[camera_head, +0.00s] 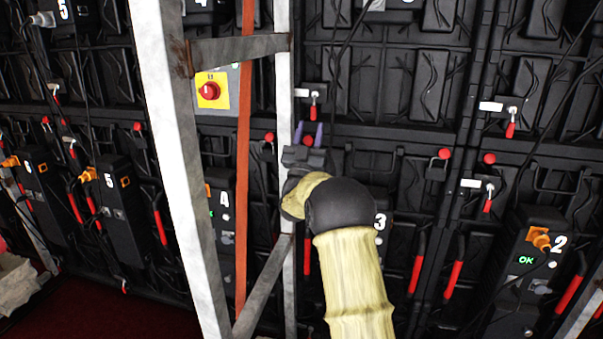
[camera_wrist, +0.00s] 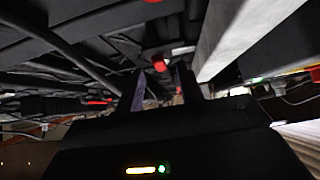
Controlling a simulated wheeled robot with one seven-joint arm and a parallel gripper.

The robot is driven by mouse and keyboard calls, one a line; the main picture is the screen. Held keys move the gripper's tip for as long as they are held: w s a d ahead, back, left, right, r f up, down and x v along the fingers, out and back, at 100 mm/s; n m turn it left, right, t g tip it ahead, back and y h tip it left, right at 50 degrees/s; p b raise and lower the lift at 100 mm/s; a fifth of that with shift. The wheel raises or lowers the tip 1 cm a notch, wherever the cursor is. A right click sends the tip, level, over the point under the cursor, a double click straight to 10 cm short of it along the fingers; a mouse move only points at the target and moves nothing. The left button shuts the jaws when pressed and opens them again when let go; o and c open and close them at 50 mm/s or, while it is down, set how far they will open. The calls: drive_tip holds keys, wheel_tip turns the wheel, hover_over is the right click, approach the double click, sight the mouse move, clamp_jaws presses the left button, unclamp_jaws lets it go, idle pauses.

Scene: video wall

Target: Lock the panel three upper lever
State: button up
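The number 3 unit (camera_head: 380,222) is on the black wall, mostly hidden behind my arm. A short red-handled lever (camera_head: 314,113) hangs downward beside a white tag, just above my gripper (camera_head: 309,134). A red knob (camera_head: 308,141) shows near my fingertips. My purple fingers are apart and point up toward the wall. In the wrist view, my gripper (camera_wrist: 162,88) is open, with a red knob (camera_wrist: 159,64) seen beyond and between the fingers. I see no contact. I cannot tell which of these parts is the upper lever.
A grey metal frame post (camera_head: 285,100) with braces stands close left of my gripper. An orange-red upright (camera_head: 244,150) is behind it. Another red knob (camera_head: 444,154) and the number 2 unit (camera_head: 535,255) are at right. Cables hang across the wall.

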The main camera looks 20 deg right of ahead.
drive_tip(key=v, duration=1.2)
drive_tip(key=shift+a+f, duration=0.1)
